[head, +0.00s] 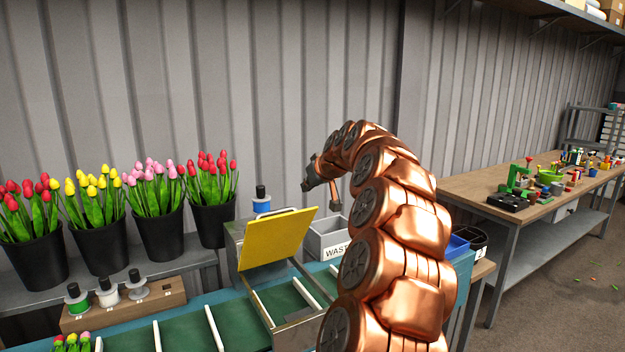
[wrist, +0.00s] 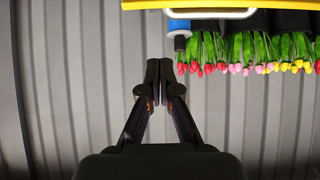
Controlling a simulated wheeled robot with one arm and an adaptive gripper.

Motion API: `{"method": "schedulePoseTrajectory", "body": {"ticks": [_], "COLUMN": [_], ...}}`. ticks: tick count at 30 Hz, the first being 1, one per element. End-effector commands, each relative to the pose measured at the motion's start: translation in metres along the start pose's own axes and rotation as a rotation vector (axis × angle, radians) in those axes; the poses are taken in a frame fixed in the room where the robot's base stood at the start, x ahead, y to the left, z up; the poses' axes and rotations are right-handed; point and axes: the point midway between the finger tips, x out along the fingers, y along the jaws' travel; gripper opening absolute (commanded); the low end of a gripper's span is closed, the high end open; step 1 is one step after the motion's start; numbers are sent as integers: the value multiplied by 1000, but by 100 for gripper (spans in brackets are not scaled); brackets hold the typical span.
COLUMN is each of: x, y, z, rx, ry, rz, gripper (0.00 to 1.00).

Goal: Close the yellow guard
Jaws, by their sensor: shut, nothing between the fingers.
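The yellow guard (head: 276,239) is a flat panel standing raised and tilted over the metal machine on the green conveyor (head: 140,336). In the wrist view its yellow edge (wrist: 215,4) runs along the top, with a pale handle (wrist: 210,13) under it. My gripper (wrist: 160,70) is shut and empty, apart from the guard. In the head view my gripper (head: 322,205) is above and to the right of the guard, in front of the grey wall, and my arm covers part of the machine's right side.
Black pots of tulips (head: 160,232) stand on a shelf at the left. A grey waste bin (head: 328,238) stands right of the guard. Several spools (head: 108,292) sit on a wooden block in front. A cluttered workbench (head: 540,185) stands at the right.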

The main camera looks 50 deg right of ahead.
Motion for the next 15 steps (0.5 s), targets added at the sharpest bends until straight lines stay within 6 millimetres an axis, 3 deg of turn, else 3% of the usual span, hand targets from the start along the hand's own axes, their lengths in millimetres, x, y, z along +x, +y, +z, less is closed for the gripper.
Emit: {"method": "schedulePoseTrajectory", "body": {"ticks": [10,15], "x": [47,41], "y": [-1,0], "z": [-1,10], "rx": [1,2], "ry": [-3,-2], "rz": [-2,-2], "gripper": [0,0]}}
